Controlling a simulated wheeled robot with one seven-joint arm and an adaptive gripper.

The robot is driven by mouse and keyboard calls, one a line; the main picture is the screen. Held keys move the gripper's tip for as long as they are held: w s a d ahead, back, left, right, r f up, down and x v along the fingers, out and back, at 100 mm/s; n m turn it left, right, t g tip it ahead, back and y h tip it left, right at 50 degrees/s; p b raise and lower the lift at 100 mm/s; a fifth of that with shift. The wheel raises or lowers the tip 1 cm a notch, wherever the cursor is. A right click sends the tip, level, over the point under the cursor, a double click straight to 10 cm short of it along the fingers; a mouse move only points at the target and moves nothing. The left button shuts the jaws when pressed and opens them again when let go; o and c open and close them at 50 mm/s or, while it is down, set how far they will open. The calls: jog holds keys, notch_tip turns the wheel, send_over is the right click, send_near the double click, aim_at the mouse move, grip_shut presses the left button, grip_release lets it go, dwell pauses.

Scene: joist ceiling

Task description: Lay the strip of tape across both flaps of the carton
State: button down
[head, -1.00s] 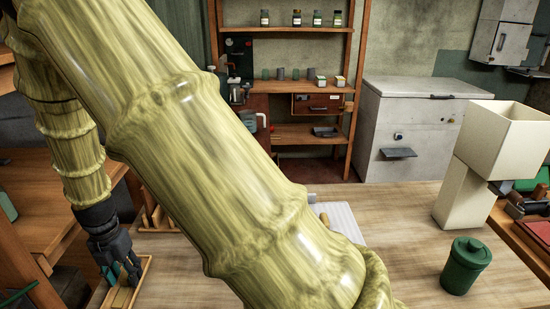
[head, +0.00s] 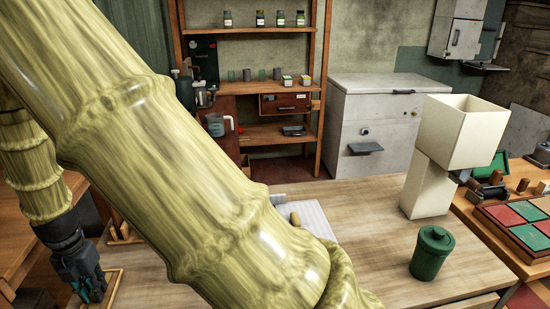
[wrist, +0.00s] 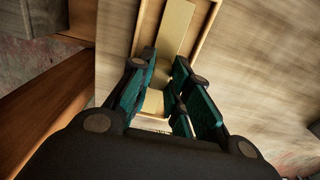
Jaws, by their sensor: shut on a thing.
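My gripper (head: 86,286) is at the lower left of the head view, low over a shallow wooden tray (head: 114,284). In the wrist view its dark teal fingers (wrist: 165,72) are closed around a flat tan strip, the strip of tape (wrist: 173,28). The strip runs lengthwise between the raised wooden rims of the tray (wrist: 208,32). I cannot tell whether it still touches the tray floor. No carton with two flaps is clearly visible; my arm hides much of the middle of the table.
On the light wooden table (head: 370,250) stand a green lidded canister (head: 431,254) and a tall cream box-topped object (head: 462,132). A white ribbed thing (head: 318,217) is partly behind my arm. A side bench with red and green panels (head: 515,222) is at right.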

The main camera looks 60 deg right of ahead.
jog(key=shift+r+p, duration=2.1)
jog(key=shift+r, duration=0.55)
